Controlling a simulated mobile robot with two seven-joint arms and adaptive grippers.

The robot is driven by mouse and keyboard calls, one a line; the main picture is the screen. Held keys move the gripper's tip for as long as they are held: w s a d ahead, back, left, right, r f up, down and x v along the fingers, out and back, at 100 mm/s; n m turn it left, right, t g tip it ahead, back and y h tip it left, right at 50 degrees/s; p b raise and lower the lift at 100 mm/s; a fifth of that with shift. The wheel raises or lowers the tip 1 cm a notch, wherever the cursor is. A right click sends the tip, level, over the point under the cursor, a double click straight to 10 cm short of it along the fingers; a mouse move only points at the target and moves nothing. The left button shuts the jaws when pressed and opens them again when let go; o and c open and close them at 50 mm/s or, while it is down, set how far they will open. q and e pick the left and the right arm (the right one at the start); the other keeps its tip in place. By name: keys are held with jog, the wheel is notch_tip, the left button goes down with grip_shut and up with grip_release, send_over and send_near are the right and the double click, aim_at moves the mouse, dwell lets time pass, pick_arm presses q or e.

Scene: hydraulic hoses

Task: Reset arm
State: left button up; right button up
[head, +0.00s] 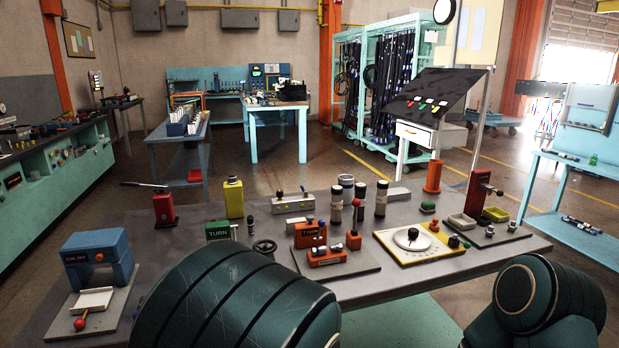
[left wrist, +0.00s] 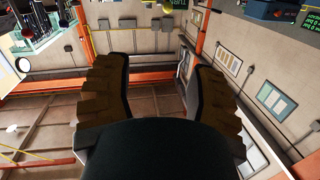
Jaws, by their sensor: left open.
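My left gripper (left wrist: 158,70) shows in the left wrist view with its two ribbed, brownish fingers spread wide apart and nothing between them. That view is turned over, with walls, orange beams and wall frames behind the fingers. In the head view, large dark green links of my own arms fill the bottom middle and bottom right, in front of the workbench's near edge. Neither gripper's fingers show in the head view. My right gripper is in neither view.
A grey workbench (head: 350,287) stands close in front, bearing a blue device (head: 97,258), a yellow dial panel (head: 412,240), red levers (head: 163,210) and several cylinders. A teal hose rack (head: 350,85) stands behind. Open floor (head: 270,165) lies beyond the bench.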

pick_arm(q)
jog(key=s+a+f+m+g+h, duration=0.1)
jog(key=a+f+g+h, duration=0.1)
jog(key=f, duration=0.5)
jog(key=s+a+f+m+g+h, duration=0.1)
jog(key=f+g+h, duration=0.1)
jog(key=f, duration=0.6)
jog(key=s+f+g+h, duration=0.7)
jog(key=s+f+g, duration=0.3)
jog(key=s+f, duration=0.5)
jog(key=shift+s+d, duration=0.25)
jog(key=shift+s, duration=1.95)
jog(key=shift+o, duration=0.2)
jog(key=shift+c, duration=1.1)
jog(key=shift+w, duration=0.1)
